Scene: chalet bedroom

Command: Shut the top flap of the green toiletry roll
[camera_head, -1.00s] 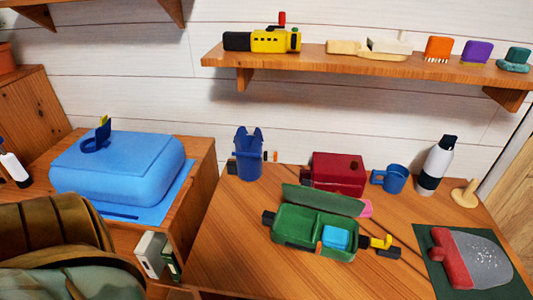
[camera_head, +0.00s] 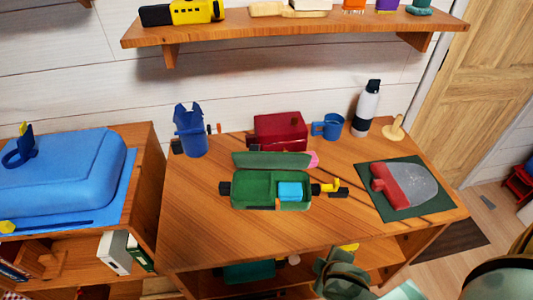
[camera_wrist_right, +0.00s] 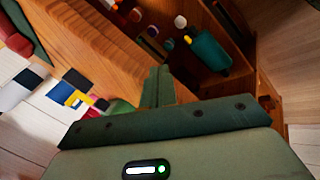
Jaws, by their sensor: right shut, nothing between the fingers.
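The green toiletry roll (camera_head: 240,190) lies open on the wooden desk in the head view. Its top flap (camera_head: 270,160) stands raised along the back edge, off the green tray. A light-blue block (camera_head: 290,191) sits in the right part, and a yellow piece (camera_head: 328,186) is at the right end. My right gripper (camera_head: 328,264) is low in the head view, by the desk's front and apart from the roll. Its fingers are together and empty in the right wrist view (camera_wrist_right: 158,87). My left gripper is not in view.
A dark red box (camera_head: 277,131), a blue mug (camera_head: 328,127) and a white bottle (camera_head: 366,108) stand behind the roll. A green mat (camera_head: 408,207) with a red-and-grey item (camera_head: 405,185) lies to the right. The desk's front left is clear. Shelves open below the front edge.

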